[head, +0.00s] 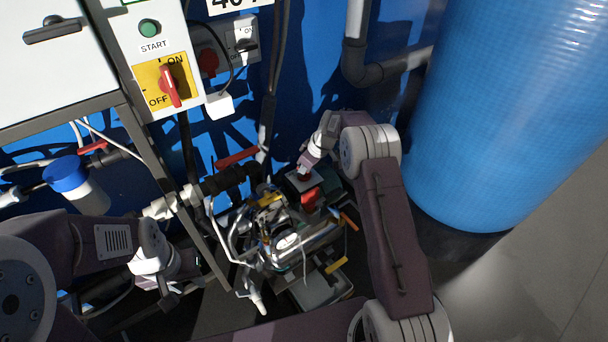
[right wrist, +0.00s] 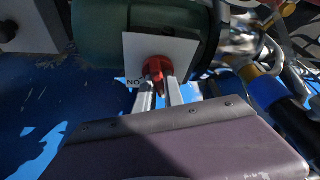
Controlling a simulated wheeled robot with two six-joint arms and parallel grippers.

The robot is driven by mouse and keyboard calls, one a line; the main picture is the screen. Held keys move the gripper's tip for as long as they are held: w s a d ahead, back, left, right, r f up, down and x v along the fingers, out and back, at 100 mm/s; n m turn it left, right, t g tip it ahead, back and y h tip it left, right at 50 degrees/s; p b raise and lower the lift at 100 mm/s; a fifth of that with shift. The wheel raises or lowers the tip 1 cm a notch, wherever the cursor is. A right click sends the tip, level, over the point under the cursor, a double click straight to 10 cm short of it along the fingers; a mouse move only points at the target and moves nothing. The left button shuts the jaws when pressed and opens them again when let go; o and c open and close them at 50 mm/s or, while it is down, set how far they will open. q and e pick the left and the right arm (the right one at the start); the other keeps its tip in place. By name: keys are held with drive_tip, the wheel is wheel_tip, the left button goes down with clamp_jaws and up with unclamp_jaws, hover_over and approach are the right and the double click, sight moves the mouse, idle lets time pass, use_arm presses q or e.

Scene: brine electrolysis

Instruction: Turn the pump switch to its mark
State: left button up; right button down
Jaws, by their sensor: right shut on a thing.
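The pump switch is a red knob (right wrist: 154,66) on a white square plate (right wrist: 185,50), fixed to a dark green rounded housing (right wrist: 92,35) in the right wrist view. My right gripper (right wrist: 158,88) is shut on the red knob, one finger on each side. Letters on the plate's edge look like an upside-down "ON"; other marks are hidden behind the fingers. In the head view the plate (head: 291,184) shows small below my right gripper (head: 303,171). My left gripper (head: 185,272) is at the lower left, away from the switch; its fingers are unclear.
A cabinet panel at upper left has a green START button (head: 149,28) and a red ON/OFF switch (head: 170,86) on a yellow plate. Pipes, a red-handled valve (head: 237,157) and cluttered fittings crowd the middle. A large blue tank (head: 510,110) stands at right, with bare floor beside it.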

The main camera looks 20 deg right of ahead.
drive_tip(key=shift+n, duration=0.9)
drive_tip(key=shift+n+g+y, duration=0.5)
drive_tip(key=shift+n+g, duration=0.2)
drive_tip(key=shift+n, duration=0.7)
drive_tip(key=c, duration=1.4)
unclamp_jaws()
drive_tip(key=shift+c, duration=0.2)
drive_tip(key=p+v, duration=0.2)
drive_tip(key=v, duration=0.7)
